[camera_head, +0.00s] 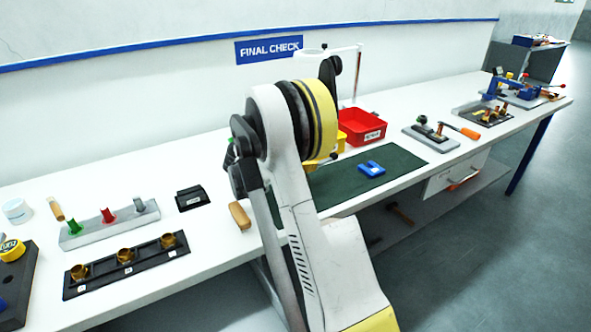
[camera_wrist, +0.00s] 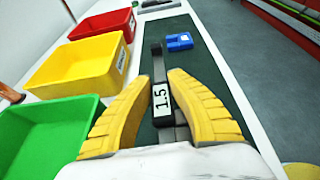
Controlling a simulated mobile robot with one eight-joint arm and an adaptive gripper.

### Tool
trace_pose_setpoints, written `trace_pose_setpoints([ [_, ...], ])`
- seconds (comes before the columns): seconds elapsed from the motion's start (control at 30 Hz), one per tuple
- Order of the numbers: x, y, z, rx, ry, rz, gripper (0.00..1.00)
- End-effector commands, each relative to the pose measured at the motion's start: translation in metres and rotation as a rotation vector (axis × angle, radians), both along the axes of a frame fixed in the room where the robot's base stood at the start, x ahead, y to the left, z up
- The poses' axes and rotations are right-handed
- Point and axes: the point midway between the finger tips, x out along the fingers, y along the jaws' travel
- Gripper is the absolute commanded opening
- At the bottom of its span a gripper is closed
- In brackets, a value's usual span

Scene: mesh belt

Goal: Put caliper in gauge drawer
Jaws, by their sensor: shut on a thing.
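A dark grey bar-shaped tool with a white "1.5" label, which I take as the caliper (camera_wrist: 160,98), stands between the yellow fingers of my gripper (camera_wrist: 161,78) in the wrist view. The fingers are shut on it, and its far end points away past the fingertips above the green mat. In the head view my arm hides most of my gripper. A white drawer (camera_head: 440,183) with an orange-red handle hangs under the bench's front edge, right of the mat. I cannot read a label on it or see inside it.
A blue notched block (camera_head: 371,168) lies on the green mat (camera_head: 405,160). Red (camera_head: 363,127), yellow (camera_wrist: 80,62) and green (camera_wrist: 45,135) bins line the mat's back side. A clamp fixture (camera_head: 430,133) stands right of the mat. Racks fill the bench's left part.

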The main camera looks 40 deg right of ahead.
Motion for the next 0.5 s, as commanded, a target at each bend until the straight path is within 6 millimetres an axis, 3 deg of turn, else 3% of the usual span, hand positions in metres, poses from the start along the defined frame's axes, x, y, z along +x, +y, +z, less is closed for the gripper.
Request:
trace_pose_setpoints([
  [0.03,-0.008,-0.012,0.013,-0.001,0.0,-0.004,0.0],
  [0.2,-0.024,-0.04,0.031,-0.001,0.0,-0.001,0.0],
  [0.5,-0.035,-0.06,0.042,-0.001,0.001,0.0,0.0],
])
